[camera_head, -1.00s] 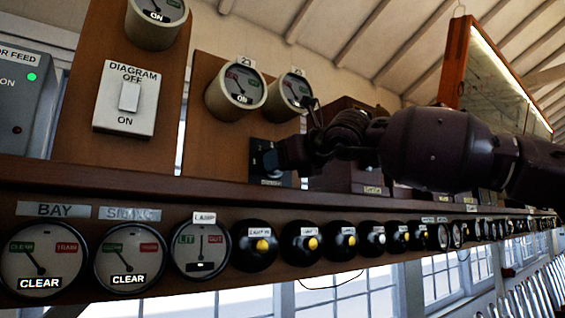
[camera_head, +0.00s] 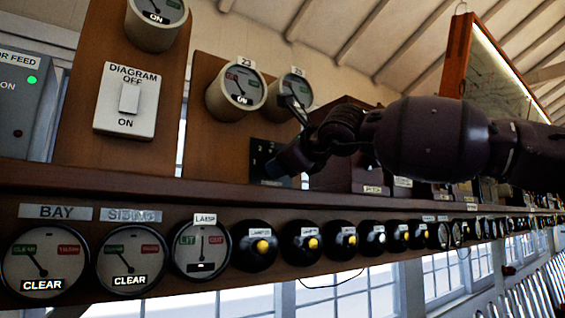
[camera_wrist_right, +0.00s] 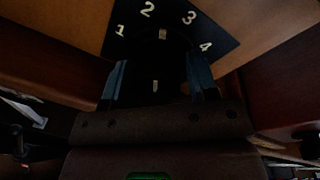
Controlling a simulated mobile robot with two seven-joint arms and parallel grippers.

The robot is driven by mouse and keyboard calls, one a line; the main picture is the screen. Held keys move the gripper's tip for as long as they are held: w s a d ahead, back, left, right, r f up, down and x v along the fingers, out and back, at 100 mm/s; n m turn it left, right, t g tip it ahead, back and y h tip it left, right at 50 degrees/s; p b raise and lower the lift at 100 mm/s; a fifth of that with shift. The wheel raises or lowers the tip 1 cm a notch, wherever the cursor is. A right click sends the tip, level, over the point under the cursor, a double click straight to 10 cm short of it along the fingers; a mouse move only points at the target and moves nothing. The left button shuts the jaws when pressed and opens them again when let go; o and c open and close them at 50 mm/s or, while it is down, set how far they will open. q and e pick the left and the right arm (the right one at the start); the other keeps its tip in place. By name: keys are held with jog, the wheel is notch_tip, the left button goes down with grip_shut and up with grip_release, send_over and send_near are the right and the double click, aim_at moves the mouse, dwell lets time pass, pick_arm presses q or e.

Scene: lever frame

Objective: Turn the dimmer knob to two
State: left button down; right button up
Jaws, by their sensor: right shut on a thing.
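The dimmer is a dark plate (camera_wrist_right: 222,38) with white numbers 1 to 4 in the right wrist view. In the head view the plate (camera_head: 259,152) sits on the wooden board, partly hidden by my gripper. The black knob (camera_wrist_right: 157,62) lies between the fingers of my right gripper (camera_wrist_right: 157,84), which is shut on it. A pale mark near the knob's top points between 2 and 3, closer to 2. The knob's edges are too dark to make out. In the head view my right gripper (camera_head: 283,166) is at the plate's lower right. My left gripper is not in view.
A wooden shelf (camera_head: 110,180) runs below the dimmer, with dials and yellow-centred black knobs (camera_head: 255,247) under it. Two round gauges (camera_head: 238,94) are above. A white diagram switch (camera_head: 127,100) is to the left. Wooden boxes stand behind my right arm.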

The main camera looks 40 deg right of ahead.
jog(key=shift+w+a+f+n, duration=0.1)
jog(key=shift+f+n, duration=0.4)
jog(key=shift+n, duration=0.2)
jog(key=shift+n+g+h, duration=0.3)
jog(key=shift+n+h, duration=0.1)
jog(key=shift+n, duration=0.5)
jog(key=o, duration=1.3)
jog(key=shift+r, duration=0.1)
